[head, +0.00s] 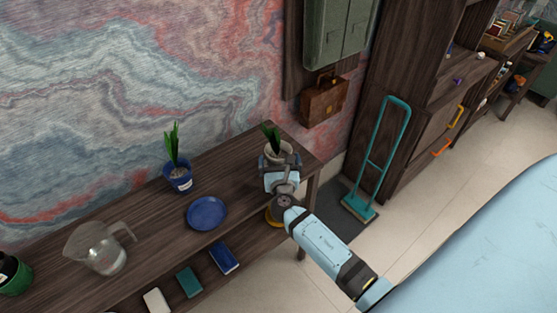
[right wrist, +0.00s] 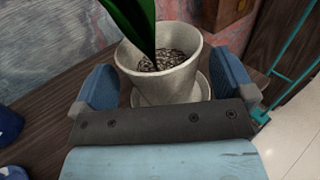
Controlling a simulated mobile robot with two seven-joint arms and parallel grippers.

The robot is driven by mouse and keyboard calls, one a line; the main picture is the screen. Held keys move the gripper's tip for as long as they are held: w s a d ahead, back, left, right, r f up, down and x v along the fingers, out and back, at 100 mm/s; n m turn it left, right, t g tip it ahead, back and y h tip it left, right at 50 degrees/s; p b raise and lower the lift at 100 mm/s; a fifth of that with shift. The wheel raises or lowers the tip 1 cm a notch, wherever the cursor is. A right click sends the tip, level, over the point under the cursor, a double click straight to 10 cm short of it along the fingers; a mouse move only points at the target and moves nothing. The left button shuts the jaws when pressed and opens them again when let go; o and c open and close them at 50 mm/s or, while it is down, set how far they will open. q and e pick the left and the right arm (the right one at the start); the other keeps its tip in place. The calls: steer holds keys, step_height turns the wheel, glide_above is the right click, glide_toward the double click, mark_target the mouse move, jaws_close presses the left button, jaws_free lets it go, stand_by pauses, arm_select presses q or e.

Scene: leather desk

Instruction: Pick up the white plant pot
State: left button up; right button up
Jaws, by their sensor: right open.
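The white plant pot (head: 279,151) stands upright near the right end of the dark wooden desk (head: 240,153), with a green plant in it. In the right wrist view the pot (right wrist: 168,84) sits on a pale saucer (right wrist: 203,88), with dark speckled soil inside. My right gripper (head: 279,163) is at the pot, on its near side. In the right wrist view the open gripper (right wrist: 168,88) has one blue finger on each side of the pot, with a gap visible at each side. The gripper's body hides the lower front of the pot and saucer. My left gripper is not in view.
A blue pot with a plant (head: 178,177), a blue plate (head: 207,213) and a glass pitcher (head: 103,250) stand on the desk to the left. Books (head: 223,257) lie on the lower shelf.

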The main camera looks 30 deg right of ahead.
steer(key=shift+x, duration=1.2)
steer(key=c, duration=1.1)
